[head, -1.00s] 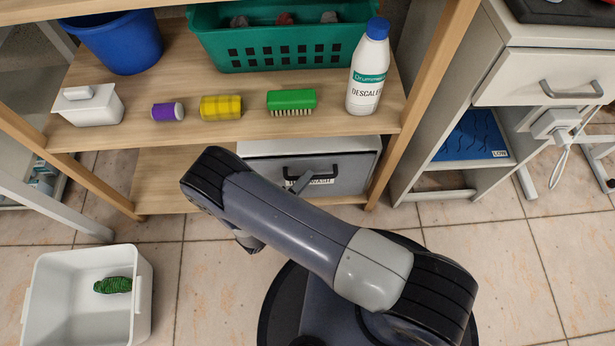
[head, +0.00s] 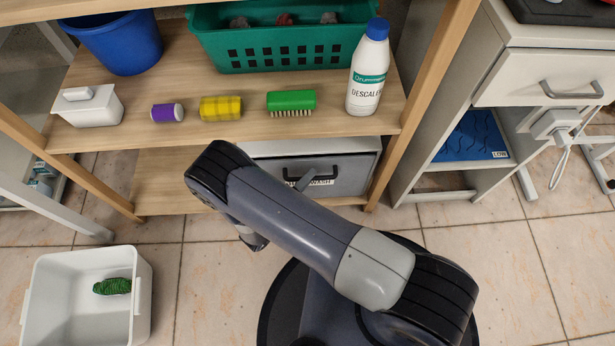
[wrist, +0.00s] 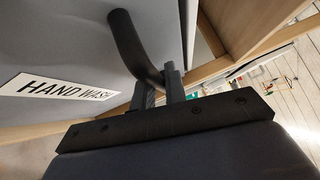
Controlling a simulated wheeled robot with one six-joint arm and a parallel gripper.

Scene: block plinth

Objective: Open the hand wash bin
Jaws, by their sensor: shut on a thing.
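The hand wash bin (head: 350,170) sits on the lower shelf in the head view, with a grey front, a dark bar handle and a white label. My arm hides its left part. In the wrist view the grey front (wrist: 65,50) fills the upper left, with the HAND WASH label (wrist: 55,88) tilted. The black curved handle (wrist: 135,48) runs down to my gripper (wrist: 168,82), whose two fingers are shut on its near end. The bin looks closed.
Above it, the shelf (head: 240,128) holds a green brush (head: 291,100), a descaler bottle (head: 368,70), a green basket (head: 280,48) and other items. A wooden post (head: 425,90) stands right of the bin. A white tub (head: 60,300) is on the floor at left.

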